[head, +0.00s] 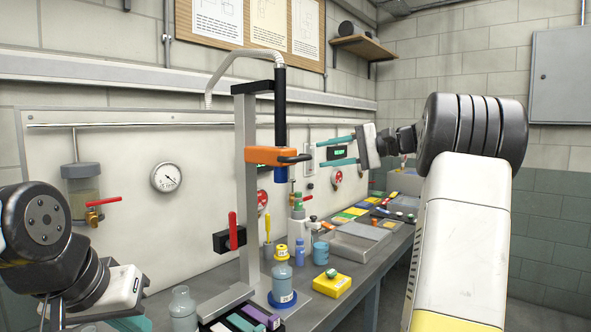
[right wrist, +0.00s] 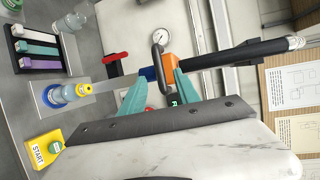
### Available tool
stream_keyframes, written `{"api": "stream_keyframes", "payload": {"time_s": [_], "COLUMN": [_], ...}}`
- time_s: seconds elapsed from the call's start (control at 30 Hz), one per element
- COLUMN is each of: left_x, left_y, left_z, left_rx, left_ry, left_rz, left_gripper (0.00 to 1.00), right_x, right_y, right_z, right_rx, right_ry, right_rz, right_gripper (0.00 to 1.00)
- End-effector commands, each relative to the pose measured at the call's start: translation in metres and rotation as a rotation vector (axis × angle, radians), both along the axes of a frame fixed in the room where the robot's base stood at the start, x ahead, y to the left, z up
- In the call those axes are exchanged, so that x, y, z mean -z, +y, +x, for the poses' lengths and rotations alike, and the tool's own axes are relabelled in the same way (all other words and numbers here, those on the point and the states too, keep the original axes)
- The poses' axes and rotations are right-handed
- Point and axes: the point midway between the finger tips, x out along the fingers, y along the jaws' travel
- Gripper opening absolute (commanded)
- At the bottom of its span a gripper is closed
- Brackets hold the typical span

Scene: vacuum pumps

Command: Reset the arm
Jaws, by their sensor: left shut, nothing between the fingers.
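A stand with a grey post (head: 246,190) carries an orange clamp (head: 268,156) with a black handle (head: 294,158) pointing right. The clamp sits around a black and blue upright tube (head: 280,120). The orange clamp (right wrist: 170,70) also shows in the right wrist view, beyond the fingertips. My right gripper (head: 319,152) is open and empty, its teal fingers pointing left toward the handle. In the right wrist view the right gripper's (right wrist: 164,72) fingers are apart. My left gripper (head: 130,324) is low at the left, shut, its fingertips cut by the frame's bottom edge.
A bottle with a yellow collar (head: 282,282) stands on a blue base under the tube. A yellow START block (head: 332,283) lies to its right. A red lever (head: 233,231) is on the post. A clear bottle (head: 183,309) and a rack of coloured slides (head: 240,322) are in front. Grey trays (head: 358,243) stand at right.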

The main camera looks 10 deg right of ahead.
Motion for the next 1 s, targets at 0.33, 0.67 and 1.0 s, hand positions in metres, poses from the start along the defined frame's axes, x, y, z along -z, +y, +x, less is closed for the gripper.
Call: {"api": "stream_keyframes", "payload": {"time_s": [0.33,0.67,1.0], "left_x": [0.0,0.0,0.0], "left_y": [0.0,0.0,0.0], "left_z": [0.0,0.0,0.0], "left_rx": [0.0,0.0,0.0], "left_ry": [0.0,0.0,0.0], "left_rz": [0.0,0.0,0.0], "left_gripper": [0.0,0.0,0.0], "right_x": [0.072,0.182,0.217], "right_y": [0.106,0.12,0.111], "right_z": [-0.121,-0.261,-0.293], "right_rx": [-0.051,-0.134,-0.17], "right_ry": [0.113,-0.079,-0.23], "right_rz": [-0.459,-1.066,-1.273], "right_gripper": [0.38,0.38,0.38]}}
